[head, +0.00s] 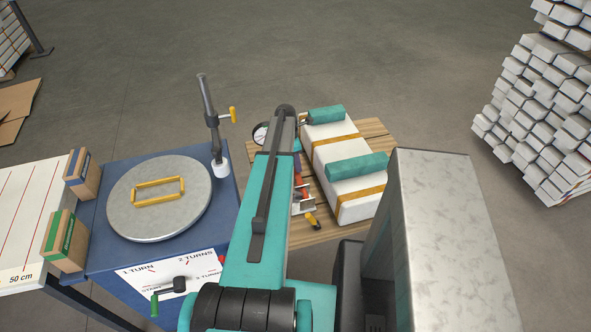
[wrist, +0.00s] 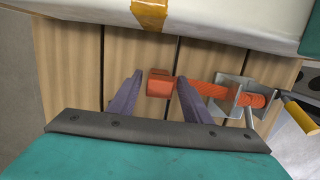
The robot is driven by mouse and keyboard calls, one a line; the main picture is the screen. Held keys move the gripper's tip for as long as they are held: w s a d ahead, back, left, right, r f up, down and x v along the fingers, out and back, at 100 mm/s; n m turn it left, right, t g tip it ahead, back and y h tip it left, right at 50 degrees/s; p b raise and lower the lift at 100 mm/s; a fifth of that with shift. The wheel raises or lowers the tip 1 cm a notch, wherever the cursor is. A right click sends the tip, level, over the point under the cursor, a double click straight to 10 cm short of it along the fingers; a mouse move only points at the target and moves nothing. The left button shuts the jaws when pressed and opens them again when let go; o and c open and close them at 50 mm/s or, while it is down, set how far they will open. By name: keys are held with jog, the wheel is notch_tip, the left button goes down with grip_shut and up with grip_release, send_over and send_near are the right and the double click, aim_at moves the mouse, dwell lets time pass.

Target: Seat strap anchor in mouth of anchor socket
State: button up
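In the wrist view, my gripper (wrist: 159,78) is open, its two purple fingers pointing toward the white wrapped bale. A short orange block (wrist: 160,84) shows between the fingertips, with a gap on each side; I cannot tell its height relative to them. To its right, a ribbed orange-red piece (wrist: 210,90) runs through a grey metal bracket (wrist: 233,86) on the wooden slats. I cannot tell for certain which orange part is the strap anchor and which the anchor socket. In the head view, my arm hides the gripper and much of this area; the bracket (head: 302,207) shows beside it.
The white bale (head: 352,205) with yellow straps and teal pads sits on a wooden pallet (head: 375,132). A yellow handle (wrist: 301,117) sticks out right of the bracket. A blue bench with a round grey turntable (head: 128,200) and an upright post (head: 209,115) stands left.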

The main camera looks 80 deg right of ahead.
grip_shut()
jog(key=shift+r, duration=0.1)
jog(key=shift+r+b, duration=1.5)
jog(key=shift+r, duration=3.45)
